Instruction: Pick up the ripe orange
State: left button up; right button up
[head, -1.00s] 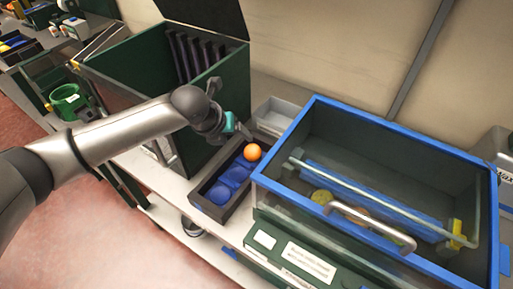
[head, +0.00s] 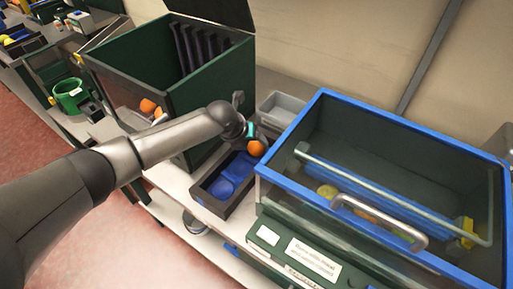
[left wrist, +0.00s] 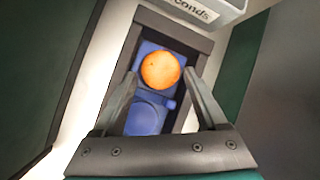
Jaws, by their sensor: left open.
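The ripe orange (head: 256,148) sits in the far blue cup of a dark tray (head: 211,205). It also shows in the left wrist view (left wrist: 160,70), bright orange and whole. My left gripper (left wrist: 163,82) is open, with a finger on each side of the tray's blue insert (left wrist: 146,119) and the orange just beyond or between the fingertips. Whether the fingers touch the orange cannot be told. In the head view my left gripper (head: 256,131) is right above the orange and partly hides it. My right gripper is not in view.
A blue-framed clear machine (head: 290,128) with a handle (head: 380,219) stands close on the right. A green bin (head: 215,85) with oranges behind its clear front is on the left. A grey tray (head: 281,108) lies behind. A green cup (head: 70,95) stands far left.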

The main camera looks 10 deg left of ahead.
pick_arm(q)
jog(key=shift+b+x, duration=0.3)
jog(key=shift+x, duration=0.95)
jog(key=shift+c, duration=0.3)
jog(key=c, duration=1)
jog(key=shift+r, duration=0.1)
